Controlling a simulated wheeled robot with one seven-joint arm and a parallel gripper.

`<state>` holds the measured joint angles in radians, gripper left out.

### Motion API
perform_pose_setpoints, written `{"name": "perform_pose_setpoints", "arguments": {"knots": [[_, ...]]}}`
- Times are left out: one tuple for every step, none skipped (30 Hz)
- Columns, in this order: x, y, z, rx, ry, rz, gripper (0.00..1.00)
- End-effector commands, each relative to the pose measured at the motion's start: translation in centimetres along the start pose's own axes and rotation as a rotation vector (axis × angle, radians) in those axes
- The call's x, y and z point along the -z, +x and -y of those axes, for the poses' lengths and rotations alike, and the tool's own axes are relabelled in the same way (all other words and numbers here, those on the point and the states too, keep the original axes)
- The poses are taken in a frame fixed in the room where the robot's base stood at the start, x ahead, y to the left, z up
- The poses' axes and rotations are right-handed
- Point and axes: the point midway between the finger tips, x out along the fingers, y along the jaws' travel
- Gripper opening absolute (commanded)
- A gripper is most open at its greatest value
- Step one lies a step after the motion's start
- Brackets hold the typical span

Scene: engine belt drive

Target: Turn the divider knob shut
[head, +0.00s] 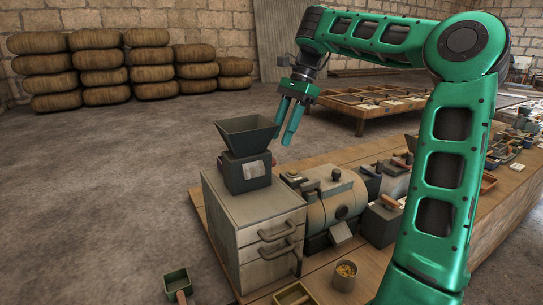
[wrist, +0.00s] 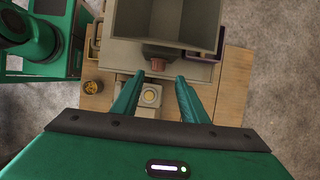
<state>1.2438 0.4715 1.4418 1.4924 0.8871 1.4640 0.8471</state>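A reddish-brown knob (wrist: 157,57), which looks like the divider knob, sticks out from the hopper machine's near side in the wrist view. The dark hopper machine (head: 246,172) stands on a drawer cabinet; its open square hopper (wrist: 170,22) fills the top of the wrist view. My gripper (head: 283,139) hangs fingers down, above and right of the hopper machine. In the wrist view my gripper (wrist: 160,76) is open and empty, its two fingertips apart with the knob just beyond the gap. The knob's turned position cannot be told.
The drawer cabinet (head: 228,225) stands at the workbench's left end. A grey drum machine (head: 335,195) sits right of it. A small round cup (head: 345,274) and an open green box (head: 177,283) are in front. The floor at left is clear.

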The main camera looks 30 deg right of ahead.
Motion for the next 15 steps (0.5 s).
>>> {"name": "perform_pose_setpoints", "arguments": {"knots": [[0.1,0.9,-0.1,-0.003,0.0,0.004,0.4],[0.1,1.3,-0.1,-0.002,-0.001,0.004,0.4],[0.0,1.9,-0.1,-0.002,-0.002,0.003,0.4],[0.0,2.5,-0.1,-0.003,-0.002,0.004,0.4],[0.0,3.1,-0.1,-0.004,-0.003,0.004,0.4],[0.0,3.7,-0.1,-0.003,-0.002,0.004,0.4],[0.0,4.1,-0.1,-0.002,-0.003,0.003,0.4],[0.0,4.5,-0.2,-0.002,-0.004,0.003,0.4],[0.0,5.0,-0.1,-0.002,-0.003,0.002,0.4],[-0.1,5.4,-0.1,-0.003,-0.003,0.002,0.4],[0.0,5.7,-0.1,-0.003,-0.003,0.002,0.4],[0.0,6.1,-0.1,-0.002,-0.003,0.002,0.4],[-0.1,6.3,-0.1,-0.002,-0.003,0.001,0.4],[-0.1,6.5,-0.1,-0.002,-0.003,0.001,0.4],[-0.1,6.7,-0.1,-0.001,-0.002,0.0,0.4]]}}
